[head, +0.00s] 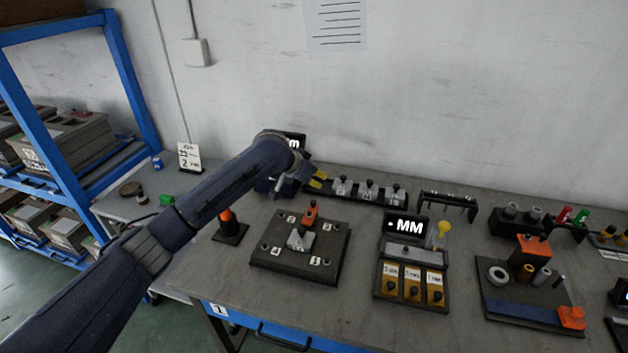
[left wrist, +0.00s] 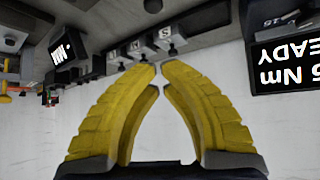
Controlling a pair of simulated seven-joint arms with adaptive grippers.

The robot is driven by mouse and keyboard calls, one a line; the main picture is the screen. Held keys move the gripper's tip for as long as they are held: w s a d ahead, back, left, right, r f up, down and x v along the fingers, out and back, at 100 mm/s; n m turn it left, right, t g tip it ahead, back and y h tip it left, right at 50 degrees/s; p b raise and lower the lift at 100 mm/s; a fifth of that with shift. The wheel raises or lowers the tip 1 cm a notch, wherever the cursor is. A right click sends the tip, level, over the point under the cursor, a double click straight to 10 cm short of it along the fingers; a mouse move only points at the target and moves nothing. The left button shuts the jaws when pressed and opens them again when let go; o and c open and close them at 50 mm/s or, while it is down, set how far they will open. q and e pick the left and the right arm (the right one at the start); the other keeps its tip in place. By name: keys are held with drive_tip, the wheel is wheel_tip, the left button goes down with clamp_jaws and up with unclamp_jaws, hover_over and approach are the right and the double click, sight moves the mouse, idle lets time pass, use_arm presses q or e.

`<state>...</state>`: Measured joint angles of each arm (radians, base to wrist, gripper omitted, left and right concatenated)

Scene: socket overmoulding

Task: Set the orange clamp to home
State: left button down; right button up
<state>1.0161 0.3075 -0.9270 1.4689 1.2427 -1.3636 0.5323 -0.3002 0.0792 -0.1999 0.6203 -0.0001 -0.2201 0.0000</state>
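My left gripper (head: 319,181) is raised near the back of the table, in front of the row of small grey blocks. In the left wrist view its yellow fingers (left wrist: 160,66) come together at the tips with nothing visible between them. An orange clamp-like piece (head: 309,214) stands on the dark square fixture plate (head: 272,267), behind a grey block (head: 300,239) at the plate's middle. The gripper is behind and above this plate, apart from the orange piece. My right gripper is in neither view.
An orange-topped stand (head: 230,226) is left of the plate. Right of it are an MM display (head: 407,226), a tray with yellow labelled slots (head: 411,305) and another fixture with an orange block (head: 528,258). The grey blocks (head: 368,190) line the back.

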sight(310, 212)
use_arm(q)
drive_tip(key=x, duration=0.8)
drive_tip(key=shift+s+a+f, duration=0.15)
drive_tip(key=shift+s+a, duration=0.55)
drive_tip(key=shift+s, duration=0.1)
drive_tip(key=shift+s+a+f, duration=0.1)
drive_tip(key=shift+s+a, duration=0.6)
drive_tip(key=shift+s, duration=0.1)
drive_tip(key=shift+s, duration=0.1)
